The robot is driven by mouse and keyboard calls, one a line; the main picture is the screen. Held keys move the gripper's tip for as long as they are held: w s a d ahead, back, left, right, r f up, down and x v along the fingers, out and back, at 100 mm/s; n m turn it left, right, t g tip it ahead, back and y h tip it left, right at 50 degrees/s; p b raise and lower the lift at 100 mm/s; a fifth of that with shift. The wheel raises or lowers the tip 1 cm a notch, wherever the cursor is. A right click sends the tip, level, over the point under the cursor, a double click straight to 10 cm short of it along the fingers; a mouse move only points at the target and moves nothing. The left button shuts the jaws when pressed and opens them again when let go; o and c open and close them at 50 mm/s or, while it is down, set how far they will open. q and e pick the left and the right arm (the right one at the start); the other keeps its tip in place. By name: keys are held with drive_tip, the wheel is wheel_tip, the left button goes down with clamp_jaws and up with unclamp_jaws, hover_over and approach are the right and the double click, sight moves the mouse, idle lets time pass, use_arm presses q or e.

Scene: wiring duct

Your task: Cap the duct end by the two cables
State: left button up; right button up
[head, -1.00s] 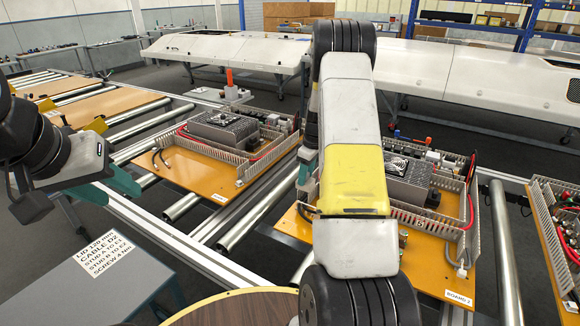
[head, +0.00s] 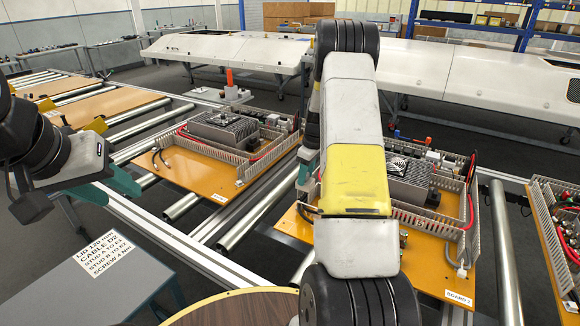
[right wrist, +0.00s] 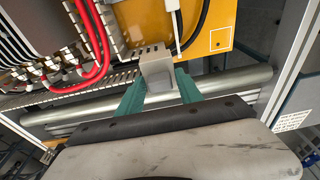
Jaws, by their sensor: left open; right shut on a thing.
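My right gripper (right wrist: 160,85) is shut on a small grey end cap (right wrist: 156,68), held between its teal fingers at the edge of an orange board. In the right wrist view a slotted grey duct (right wrist: 100,82) runs up to the cap's left side; I cannot tell whether they touch.
Red cables (right wrist: 95,45) bend beside the duct in the right wrist view. Another board (head: 195,178) with ducts and a power unit sits left of my right arm. Metal rollers (head: 245,225) lie between the boards. A lettered sign (head: 97,254) lies on a grey stand.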

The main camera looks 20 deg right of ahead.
sight(308, 174)
drive_tip(key=shift+f, duration=2.05)
drive_tip(key=o, duration=1.4)
drive_tip(key=shift+s+d+r, duration=0.15)
drive_tip(key=shift+r, duration=1.1)
drive_tip(key=shift+s+d+r, duration=0.1)
drive_tip(key=shift+s+r, duration=0.05)
drive_tip(key=shift+r, duration=1.15)
drive_tip(key=shift+s+d+r, duration=0.15)
drive_tip(key=shift+r, duration=1.1)
